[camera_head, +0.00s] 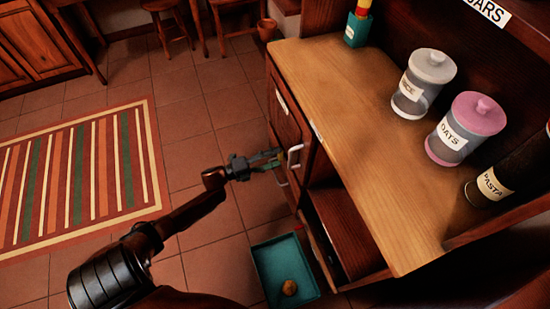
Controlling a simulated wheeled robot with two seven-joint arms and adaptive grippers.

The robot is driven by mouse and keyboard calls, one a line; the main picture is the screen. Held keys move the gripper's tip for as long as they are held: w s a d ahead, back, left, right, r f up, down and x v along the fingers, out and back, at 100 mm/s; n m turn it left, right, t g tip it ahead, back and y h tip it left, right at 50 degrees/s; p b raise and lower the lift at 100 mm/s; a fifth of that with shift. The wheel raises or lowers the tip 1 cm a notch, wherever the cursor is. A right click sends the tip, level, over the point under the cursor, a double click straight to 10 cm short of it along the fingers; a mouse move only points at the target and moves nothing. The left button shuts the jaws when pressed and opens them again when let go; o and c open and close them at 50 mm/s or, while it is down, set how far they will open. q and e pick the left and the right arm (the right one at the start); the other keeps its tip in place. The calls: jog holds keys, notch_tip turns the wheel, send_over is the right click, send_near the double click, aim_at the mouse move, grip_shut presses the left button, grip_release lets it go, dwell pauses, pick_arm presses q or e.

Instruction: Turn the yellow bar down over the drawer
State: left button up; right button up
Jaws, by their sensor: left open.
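My left gripper (280,160) reaches in from the left and is open at the front of the wooden cabinet. Its fingertips are close beside a white handle (295,155) on the cabinet front; I cannot tell if they touch it. A small yellowish patch shows between the fingers, perhaps the yellow bar, but it is too small and too covered to tell its angle. A drawer or compartment front (318,250) stands out from the cabinet below, with a dark opening behind it. My right gripper is not in view.
The worktop (330,85) holds a rice jar (424,85), a pink-lidded oats jar (463,128), a pasta jar (490,187) and a teal holder (357,30). A teal bin (262,262) with a brown round thing stands on the floor. A striped rug (80,175) lies left.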

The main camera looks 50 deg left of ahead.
pick_arm(q)
jog(key=v, duration=1.2)
dwell(0.3)
